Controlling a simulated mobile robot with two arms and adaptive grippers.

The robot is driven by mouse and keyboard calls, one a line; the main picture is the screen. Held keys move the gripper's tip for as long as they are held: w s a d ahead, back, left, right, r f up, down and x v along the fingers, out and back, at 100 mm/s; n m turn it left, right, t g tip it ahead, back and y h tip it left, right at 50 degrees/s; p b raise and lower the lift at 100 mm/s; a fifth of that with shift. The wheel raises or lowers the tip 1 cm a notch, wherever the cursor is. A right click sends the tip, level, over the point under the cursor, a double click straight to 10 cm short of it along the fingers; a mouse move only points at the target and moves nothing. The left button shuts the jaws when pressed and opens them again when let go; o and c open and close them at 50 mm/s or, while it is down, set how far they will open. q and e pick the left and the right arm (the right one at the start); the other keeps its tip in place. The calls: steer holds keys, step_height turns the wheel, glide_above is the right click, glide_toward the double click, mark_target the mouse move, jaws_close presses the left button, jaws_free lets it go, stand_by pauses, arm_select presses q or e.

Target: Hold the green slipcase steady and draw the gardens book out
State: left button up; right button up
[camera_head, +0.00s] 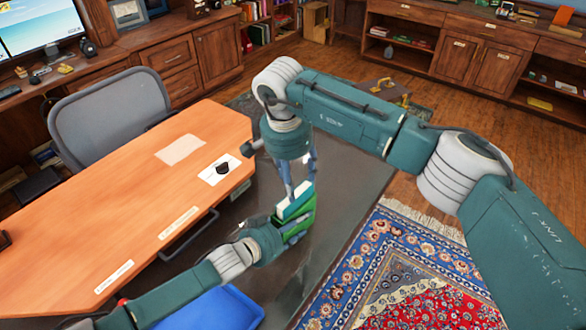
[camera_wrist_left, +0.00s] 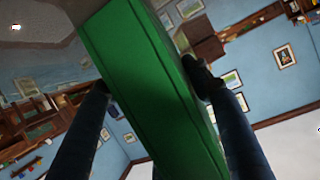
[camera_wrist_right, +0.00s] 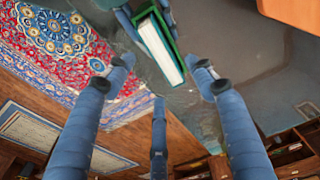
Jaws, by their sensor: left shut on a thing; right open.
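The green slipcase (camera_head: 306,221) is held in the air beside the desk's right end. The gardens book (camera_head: 296,204) shows at its upper open side as a pale block with a green edge; white page edges (camera_wrist_right: 160,51) face my right wrist camera, framed by the slipcase. My left gripper (camera_wrist_left: 150,82) is shut on the slipcase, with blue fingers on opposite sides of its green wall (camera_wrist_left: 148,95). My right gripper (camera_wrist_right: 162,65) is open just above the book, its fingers apart on either side. I see no clear contact between them and the book.
The orange wooden desk (camera_head: 130,215) stands at left with papers and a dark object on it. A blue bin (camera_head: 210,308) is below my left arm. A patterned rug (camera_head: 400,275) lies at right. Bookcases line the back.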

mark_target(297, 195)
steer(key=f, duration=0.5)
steer(key=w+f, duration=0.1)
steer(key=f, duration=0.2)
steer(key=shift+d, duration=0.35)
steer(key=shift+r, duration=0.1)
jaws_close()
